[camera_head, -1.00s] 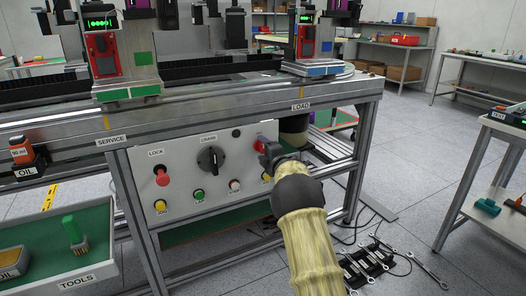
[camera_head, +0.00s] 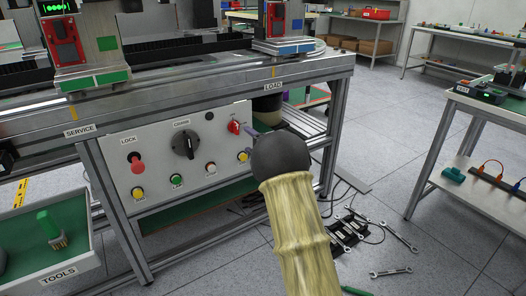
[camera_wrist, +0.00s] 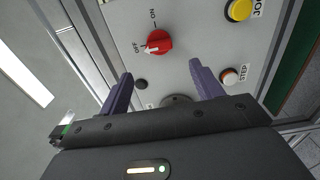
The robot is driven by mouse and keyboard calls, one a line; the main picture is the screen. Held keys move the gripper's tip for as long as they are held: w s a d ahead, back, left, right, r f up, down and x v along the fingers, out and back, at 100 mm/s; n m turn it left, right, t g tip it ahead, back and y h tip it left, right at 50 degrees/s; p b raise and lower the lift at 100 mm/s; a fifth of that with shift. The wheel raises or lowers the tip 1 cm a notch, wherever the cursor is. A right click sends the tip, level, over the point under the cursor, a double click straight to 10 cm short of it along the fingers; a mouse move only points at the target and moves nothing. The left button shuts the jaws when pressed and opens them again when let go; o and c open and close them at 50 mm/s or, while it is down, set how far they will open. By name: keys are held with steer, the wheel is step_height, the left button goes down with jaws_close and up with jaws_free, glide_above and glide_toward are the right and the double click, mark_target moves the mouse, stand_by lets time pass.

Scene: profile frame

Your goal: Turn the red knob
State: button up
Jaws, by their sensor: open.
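The red knob (camera_head: 234,127) sits at the upper right of the white control panel (camera_head: 120,170). In the wrist view the knob (camera_wrist: 162,42) is round with a white pointer toward the OFF label; the ON label stands above it. My gripper (camera_wrist: 161,71) is open and empty, with its two purple fingers apart. The knob lies beyond the fingertips, between them in the picture, and no contact shows. In the head view my dark wrist hides most of the gripper, just right of the knob.
The panel also carries a red LOCK button (camera_head: 137,165), a black selector (camera_head: 186,144) and several small buttons along its lower edge. A metal rail (camera_head: 200,80) runs above it. A frame post (camera_head: 332,130) stands on the right. Wrenches (camera_head: 390,271) lie on the floor.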

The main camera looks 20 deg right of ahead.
steer(key=p+v, duration=0.1)
steer(key=v, duration=0.7)
steer(key=s+a+f+m+g+h+p, duration=0.1)
steer(key=s+a+m+g+h+p, duration=0.15)
steer(key=s+m+g, duration=0.8)
steer(key=s+a+f+m+g+h+p, duration=0.1)
steer(key=s+a+m+g+h+p, duration=0.2)
steer(key=s+m, duration=1.45)
steer(key=s+r+n+p, duration=0.3)
steer(key=r+p, duration=1.6)
steer(key=s+r+n+g+p, duration=0.1)
steer(key=s+r+n+p, duration=0.2)
steer(key=r+p, duration=1.6)
steer(key=shift+s+d+p, duration=0.3)
steer(key=shift+s, duration=0.2)
